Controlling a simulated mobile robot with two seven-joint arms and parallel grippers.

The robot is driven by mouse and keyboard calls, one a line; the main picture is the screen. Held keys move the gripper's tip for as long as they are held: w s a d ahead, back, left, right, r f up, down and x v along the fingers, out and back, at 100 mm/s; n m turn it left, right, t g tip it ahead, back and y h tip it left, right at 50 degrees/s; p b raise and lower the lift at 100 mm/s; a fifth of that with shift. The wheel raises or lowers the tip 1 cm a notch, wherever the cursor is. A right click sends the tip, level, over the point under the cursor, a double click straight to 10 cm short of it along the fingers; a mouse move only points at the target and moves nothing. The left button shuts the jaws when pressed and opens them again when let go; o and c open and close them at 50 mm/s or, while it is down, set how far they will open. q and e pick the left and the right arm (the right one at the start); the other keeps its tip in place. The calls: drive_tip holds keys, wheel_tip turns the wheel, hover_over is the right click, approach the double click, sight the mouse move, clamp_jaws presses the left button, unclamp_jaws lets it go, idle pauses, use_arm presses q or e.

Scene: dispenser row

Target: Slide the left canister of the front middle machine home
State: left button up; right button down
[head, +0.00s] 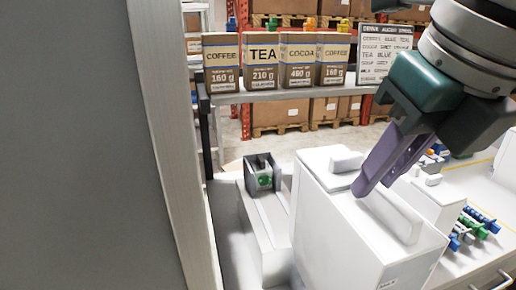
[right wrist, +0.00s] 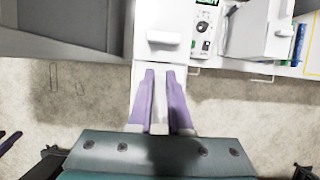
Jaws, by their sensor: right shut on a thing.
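A large white box-shaped canister (head: 345,235) stands in the middle of the head view, with a raised upright grip (head: 395,215) along its near part and a small block on top farther back. My right gripper (head: 362,188), with purple fingers, comes in from the upper right onto this grip. In the right wrist view, the fingers (right wrist: 158,75) lie on both sides of a pale strip, which looks like the grip. How far the canister sits in its machine is hidden. My left gripper is in neither view.
A dark holder with a green round part (head: 265,181) stands on a white base (head: 262,225) left of the canister. Behind, a shelf bears coffee, tea (head: 263,68) and cocoa packs. A grey panel (head: 80,150) fills the left. Blue and green parts (head: 478,222) lie at the right.

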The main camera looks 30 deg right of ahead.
sight(349, 174)
drive_tip(key=shift+w+d+f+b, duration=0.1)
drive_tip(key=shift+w+f+b, duration=0.1)
drive_tip(key=shift+w+b, duration=0.2)
drive_tip(key=shift+w+d+r, duration=0.15)
drive_tip(key=shift+w, duration=0.45)
drive_tip(key=shift+w+d+r, duration=0.1)
drive_tip(key=shift+w+d, duration=0.05)
drive_tip(key=shift+w, duration=0.45)
drive_tip(key=shift+s+f+b, duration=0.15)
drive_tip(key=shift+b, duration=0.2)
drive_tip(key=shift+s, duration=0.15)
drive_tip(key=shift+b, duration=0.6)
